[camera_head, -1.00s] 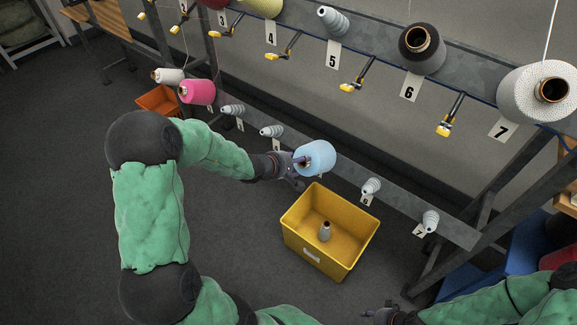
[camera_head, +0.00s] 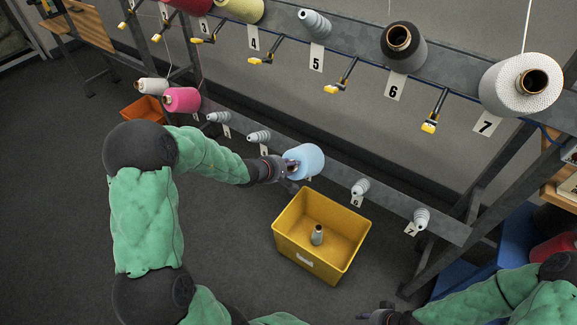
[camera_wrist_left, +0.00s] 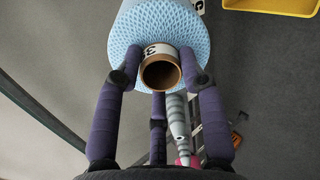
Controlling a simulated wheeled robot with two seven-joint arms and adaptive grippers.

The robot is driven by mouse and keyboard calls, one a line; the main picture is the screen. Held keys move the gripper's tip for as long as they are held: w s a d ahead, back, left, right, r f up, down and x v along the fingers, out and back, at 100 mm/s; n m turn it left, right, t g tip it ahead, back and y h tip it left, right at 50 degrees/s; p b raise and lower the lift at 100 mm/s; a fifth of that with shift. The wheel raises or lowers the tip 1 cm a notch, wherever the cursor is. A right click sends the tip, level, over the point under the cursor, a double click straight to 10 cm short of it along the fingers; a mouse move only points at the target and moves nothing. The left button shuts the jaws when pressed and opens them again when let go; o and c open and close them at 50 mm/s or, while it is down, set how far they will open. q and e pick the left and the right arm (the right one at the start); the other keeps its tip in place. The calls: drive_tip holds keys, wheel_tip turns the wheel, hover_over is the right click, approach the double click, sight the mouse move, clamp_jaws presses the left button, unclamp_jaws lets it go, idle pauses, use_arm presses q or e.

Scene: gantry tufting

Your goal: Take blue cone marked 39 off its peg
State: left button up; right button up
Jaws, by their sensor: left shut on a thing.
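The blue cone (camera_head: 304,162) is at the lower rail, between bare grey pegs, in the head view. It also fills the top of the left wrist view (camera_wrist_left: 160,28). Its tube end, with a brown inside and a partly visible white label starting with 3, faces my gripper. My left gripper (camera_head: 289,167) is shut on the cone at this tube end, its dark purple fingers (camera_wrist_left: 160,82) around it. The cone's own peg is hidden, so I cannot tell how far it sits on it. My right gripper (camera_head: 376,315) is at the bottom edge, its jaws unclear.
A yellow bin (camera_head: 280,233) with a small grey cone (camera_head: 317,235) stands on the floor below. Bare pegs (camera_head: 360,187) flank the blue cone, and a pink cone (camera_head: 181,100) is further left. The upper rail (camera_head: 455,75) holds several cones and yellow-tipped arms.

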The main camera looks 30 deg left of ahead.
use_arm(q)
drive_tip(key=shift+f, duration=0.1)
clamp_jaws()
drive_tip(key=shift+s+a+r, duration=0.1)
drive_tip(key=shift+s+r, duration=0.3)
drive_tip(key=shift+r, duration=0.15)
drive_tip(key=d+p+v, duration=0.1)
drive_tip(key=p+v, duration=0.4)
drive_tip(key=v, duration=0.8)
drive_tip(key=shift+s, duration=0.35)
idle(1.4)
drive_tip(key=shift+f, duration=0.15)
